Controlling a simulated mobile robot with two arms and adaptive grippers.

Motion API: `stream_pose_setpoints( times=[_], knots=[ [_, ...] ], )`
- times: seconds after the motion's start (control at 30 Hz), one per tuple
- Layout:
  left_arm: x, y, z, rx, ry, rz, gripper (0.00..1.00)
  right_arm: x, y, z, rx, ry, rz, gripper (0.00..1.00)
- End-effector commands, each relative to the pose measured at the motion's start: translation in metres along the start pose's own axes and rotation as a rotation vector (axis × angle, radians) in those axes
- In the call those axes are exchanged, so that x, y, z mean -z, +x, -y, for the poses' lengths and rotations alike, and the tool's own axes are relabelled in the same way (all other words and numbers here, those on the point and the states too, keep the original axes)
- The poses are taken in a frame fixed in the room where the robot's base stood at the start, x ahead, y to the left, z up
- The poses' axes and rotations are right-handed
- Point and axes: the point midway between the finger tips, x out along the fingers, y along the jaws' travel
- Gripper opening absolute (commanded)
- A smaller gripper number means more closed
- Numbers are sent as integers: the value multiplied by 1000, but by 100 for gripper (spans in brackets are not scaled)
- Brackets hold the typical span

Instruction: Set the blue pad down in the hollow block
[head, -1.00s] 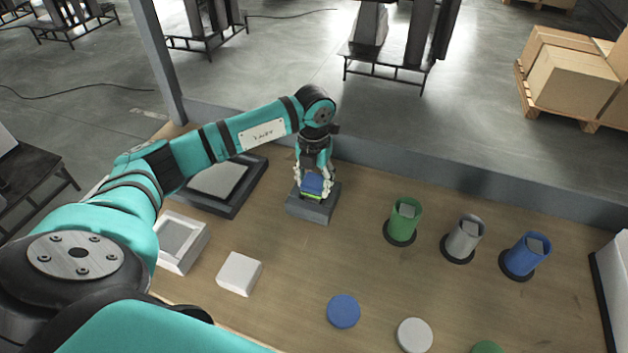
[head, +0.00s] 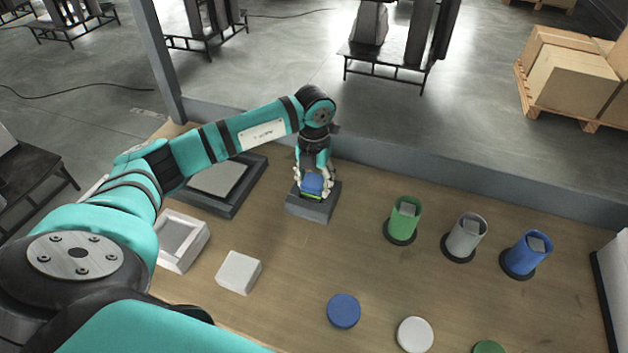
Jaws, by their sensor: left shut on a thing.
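The blue pad (head: 312,184) is between the fingers of my left gripper (head: 313,183), which is shut on it. The pad sits at the top of a dark grey block (head: 312,210) on the wooden table. A thin yellow-green strip shows just under the pad. The fingers and the pad hide the top of the grey block, so I cannot tell how deep the pad sits. A white hollow block (head: 182,240) with a square recess stands at the left, empty. My right gripper is not in view.
A white block (head: 239,272) lies at the front left, and a dark tray with a grey plate (head: 232,205) behind it. Green (head: 403,219), grey (head: 464,238) and blue (head: 526,254) cylinders stand to the right. Blue (head: 344,311), white (head: 414,335) and green discs lie in front.

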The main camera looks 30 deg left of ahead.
Motion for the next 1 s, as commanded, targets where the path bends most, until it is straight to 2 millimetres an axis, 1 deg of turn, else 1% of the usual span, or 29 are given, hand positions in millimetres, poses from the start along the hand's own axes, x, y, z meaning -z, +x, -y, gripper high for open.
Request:
stream_pose_setpoints(
  times=[0.47,0.87,0.9,1.0],
  knots=[
    [0,6,0,0,0,0,20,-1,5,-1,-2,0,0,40],
    [0,6,0,0,0,0,20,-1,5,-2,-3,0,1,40],
    [0,6,0,0,0,0,52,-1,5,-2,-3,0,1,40],
    [0,6,0,0,0,0,65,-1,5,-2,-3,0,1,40]
  ],
)
